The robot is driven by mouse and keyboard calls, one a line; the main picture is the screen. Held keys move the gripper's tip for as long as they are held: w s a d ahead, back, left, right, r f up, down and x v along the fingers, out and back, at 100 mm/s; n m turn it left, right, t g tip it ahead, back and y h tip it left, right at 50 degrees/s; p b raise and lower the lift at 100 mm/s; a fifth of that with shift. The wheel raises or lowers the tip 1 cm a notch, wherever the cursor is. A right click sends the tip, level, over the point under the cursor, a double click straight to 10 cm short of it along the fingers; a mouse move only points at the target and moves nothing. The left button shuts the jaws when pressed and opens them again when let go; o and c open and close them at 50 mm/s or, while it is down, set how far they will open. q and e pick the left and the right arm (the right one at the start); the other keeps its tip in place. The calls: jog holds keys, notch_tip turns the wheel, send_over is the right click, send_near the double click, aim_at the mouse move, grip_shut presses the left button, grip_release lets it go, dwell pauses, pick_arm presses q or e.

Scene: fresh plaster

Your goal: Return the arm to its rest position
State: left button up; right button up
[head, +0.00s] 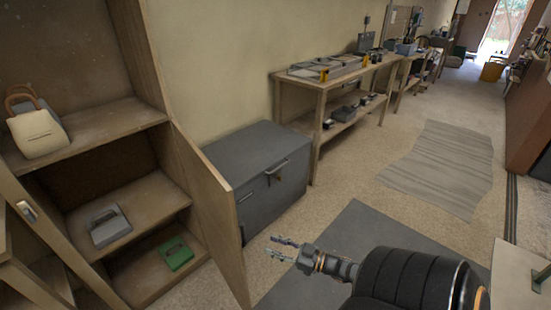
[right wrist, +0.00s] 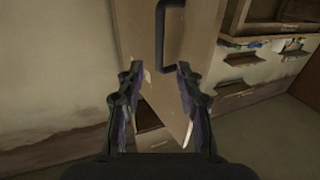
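My right gripper (head: 284,247) reaches in from the lower right of the head view, over the floor in front of the open cabinet door. In the right wrist view my right gripper (right wrist: 156,75) has its two fingers spread apart with nothing between them. Beyond the fingers is a pale wooden panel (right wrist: 190,55) with a dark bar handle (right wrist: 161,35). The fingers look apart from the handle. My left gripper is not in view.
A wooden cabinet (head: 150,115) stands open at left, holding a cream bag (head: 36,132), a grey object (head: 108,226) and a green object (head: 176,254). Its door (head: 208,215) sticks out. A grey chest (head: 262,160) and workbench (head: 318,100) line the wall. Floor at right is open.

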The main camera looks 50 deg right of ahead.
dwell(0.4)
jog(key=s+d+f+m+g+h+p, duration=0.25)
jog(key=s+f+h, duration=0.2)
jog(key=f, duration=0.45)
jog(key=s+d+f+m+g+h+p, duration=0.1)
jog(key=s+f+m+g+h+p, duration=0.25)
jog(key=f, duration=0.55)
jog(key=s+a+f+n+g+p, duration=0.1)
jog(key=s+a+f+g, duration=0.3)
jog(key=s, duration=0.7)
jog(key=s+a+f+n+g+p, duration=0.1)
jog(key=s+a+f+g, duration=0.4)
jog(key=s+a+f, duration=0.3)
jog(key=s+a, duration=0.2)
jog(key=s, duration=0.1)
jog(key=shift+f+g+y, duration=0.3)
jog(key=shift+f+y, duration=0.05)
jog(key=shift+y, duration=0.05)
